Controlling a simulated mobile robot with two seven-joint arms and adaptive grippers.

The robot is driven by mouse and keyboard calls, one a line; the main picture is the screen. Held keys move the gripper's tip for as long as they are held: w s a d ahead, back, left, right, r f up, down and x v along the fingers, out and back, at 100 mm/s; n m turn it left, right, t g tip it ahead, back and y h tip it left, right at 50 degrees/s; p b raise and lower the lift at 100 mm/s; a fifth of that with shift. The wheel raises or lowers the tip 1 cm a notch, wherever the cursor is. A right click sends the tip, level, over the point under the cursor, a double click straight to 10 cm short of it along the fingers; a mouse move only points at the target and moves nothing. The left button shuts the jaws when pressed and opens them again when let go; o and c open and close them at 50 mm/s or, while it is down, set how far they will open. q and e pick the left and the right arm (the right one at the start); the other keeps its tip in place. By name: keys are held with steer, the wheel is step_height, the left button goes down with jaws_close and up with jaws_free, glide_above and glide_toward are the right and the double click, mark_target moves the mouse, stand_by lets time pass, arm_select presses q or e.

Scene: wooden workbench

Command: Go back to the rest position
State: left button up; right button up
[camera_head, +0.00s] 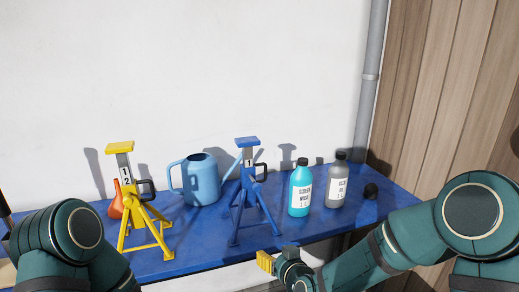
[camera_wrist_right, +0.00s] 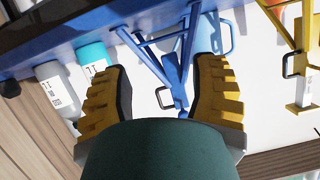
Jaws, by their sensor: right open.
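My right gripper (camera_head: 266,262) is in front of the workbench's front edge, below the blue jack stand, with its yellow fingers pointing left. In the right wrist view its two yellow fingers (camera_wrist_right: 160,95) are spread apart with nothing between them. The blue jack stand (camera_head: 247,195) stands upright on the bench; in the wrist view it appears upside down beyond the fingers (camera_wrist_right: 182,60). My left arm shows at the lower left in the head view, but its gripper is out of frame.
The blue workbench (camera_head: 200,250) holds a yellow jack stand (camera_head: 140,215), a blue watering can (camera_head: 200,182), an orange item (camera_head: 115,208), a turquoise bottle (camera_head: 299,192), a grey bottle (camera_head: 337,185) and a small black object (camera_head: 371,191). A wall stands behind.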

steer(key=s+d+f+m+g, duration=0.2)
steer(key=s+f+g, duration=0.3)
steer(key=s+f, duration=0.6)
steer(key=s+d+f+m+g+h, duration=0.1)
steer(key=s+d+f+m+g, duration=0.1)
steer(key=s+f+g, duration=0.4)
steer(key=s+d+f, duration=0.1)
steer(key=s+f, duration=0.4)
steer(key=s, duration=0.1)
steer(key=shift+s, duration=0.15)
